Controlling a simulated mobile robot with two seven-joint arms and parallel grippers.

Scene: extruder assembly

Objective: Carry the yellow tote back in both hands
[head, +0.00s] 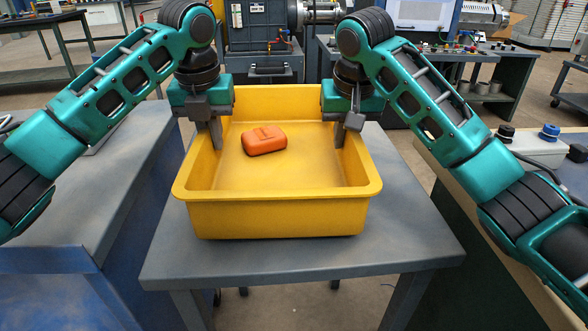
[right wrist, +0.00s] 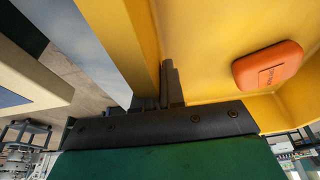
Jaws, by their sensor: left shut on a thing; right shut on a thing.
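The yellow tote (head: 280,220) is upright over the small grey table in the middle of the head view. An orange block-like object (head: 264,140) lies inside it toward the left; it also shows in the right wrist view (right wrist: 267,64). My left gripper (head: 216,138) is shut on the tote's left wall. My right gripper (head: 340,135) is shut on the right wall, and the right wrist view shows that wall (right wrist: 128,40) between its fingers. I cannot tell whether the tote's base touches the table.
The small grey table (head: 300,260) has bare top in front of the tote. A grey-blue bench (head: 95,180) stands close on the left. Machinery (head: 262,30) stands behind.

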